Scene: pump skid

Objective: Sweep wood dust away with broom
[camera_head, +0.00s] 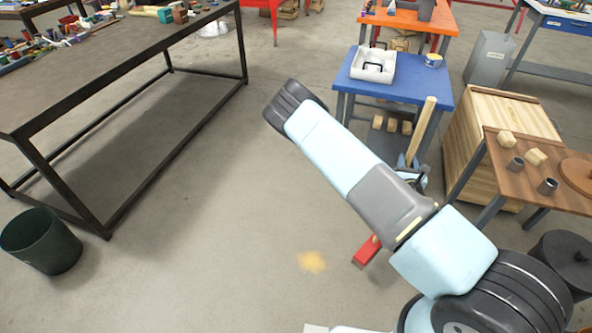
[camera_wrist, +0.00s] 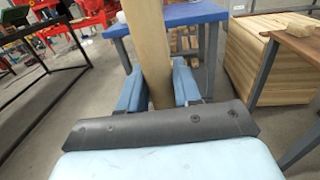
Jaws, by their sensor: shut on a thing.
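The broom has a long pale wooden handle (camera_head: 421,128) and a red head (camera_head: 366,252). The head is low by the floor, right of the wood dust; I cannot tell whether it touches the floor. The wood dust (camera_head: 312,262) is a small yellow patch on the grey floor, apart from the broom head. My gripper (camera_head: 415,174) is shut on the handle, which stands slightly tilted. In the wrist view the blue fingers of my gripper (camera_wrist: 158,88) sit on both sides of the handle (camera_wrist: 148,45). My arm hides part of the handle in the head view.
A dark green bin (camera_head: 40,240) stands at the left, beside a long dark table (camera_head: 120,45). A blue table (camera_head: 400,92) is behind the broom. A wooden crate (camera_head: 500,125) and brown table (camera_head: 520,165) stand at the right. The floor left of the dust is clear.

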